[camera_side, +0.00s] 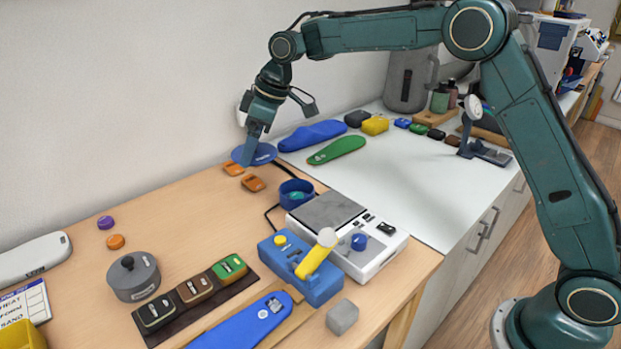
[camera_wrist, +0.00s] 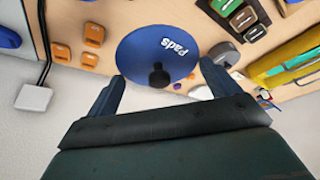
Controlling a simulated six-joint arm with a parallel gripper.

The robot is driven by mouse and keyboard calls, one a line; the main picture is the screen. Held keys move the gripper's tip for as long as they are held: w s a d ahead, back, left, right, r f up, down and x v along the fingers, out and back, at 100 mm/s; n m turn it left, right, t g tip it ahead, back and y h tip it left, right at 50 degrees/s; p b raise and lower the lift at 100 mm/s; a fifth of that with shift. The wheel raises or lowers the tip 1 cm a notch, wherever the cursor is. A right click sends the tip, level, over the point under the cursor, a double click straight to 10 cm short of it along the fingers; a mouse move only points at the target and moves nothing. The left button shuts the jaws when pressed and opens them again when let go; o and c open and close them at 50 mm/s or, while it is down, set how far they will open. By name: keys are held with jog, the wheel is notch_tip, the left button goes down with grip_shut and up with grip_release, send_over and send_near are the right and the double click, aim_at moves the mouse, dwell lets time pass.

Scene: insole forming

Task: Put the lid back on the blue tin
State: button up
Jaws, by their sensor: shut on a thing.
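The blue lid (camera_side: 258,154) is a round disc held over the back of the wooden table, near the wall. In the wrist view the lid (camera_wrist: 140,48) shows white lettering "Pads" and a dark knob (camera_wrist: 158,76). My gripper (camera_side: 247,160) is shut on the lid, with its fingers (camera_wrist: 160,74) on either side of it in the wrist view; the exact contact is hard to see. The blue tin (camera_side: 285,199) stands open, in front and to the right of the lid in the side view, with something teal inside.
Orange blocks (camera_side: 254,183) lie close below the lid. A white scale (camera_side: 371,257) stands right of the tin, and a blue device with a yellow lever (camera_side: 316,256) in front. Insoles (camera_side: 338,150) lie on the white counter. The table left of the orange blocks is mostly clear.

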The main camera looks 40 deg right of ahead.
jog(key=w+d+f, duration=0.1)
jog(key=d+f, duration=0.7)
jog(key=d, duration=0.4)
jog(key=shift+w+d+f, duration=0.15)
jog(key=shift+w+d, duration=0.1)
jog(key=shift+w, duration=0.05)
jog(key=shift+f, duration=0.15)
jog(key=shift+f, duration=3.05)
jog(key=shift+f, duration=0.15)
jog(key=o, duration=0.8)
jog(key=shift+c, duration=0.2)
jog(key=shift+r, duration=0.2)
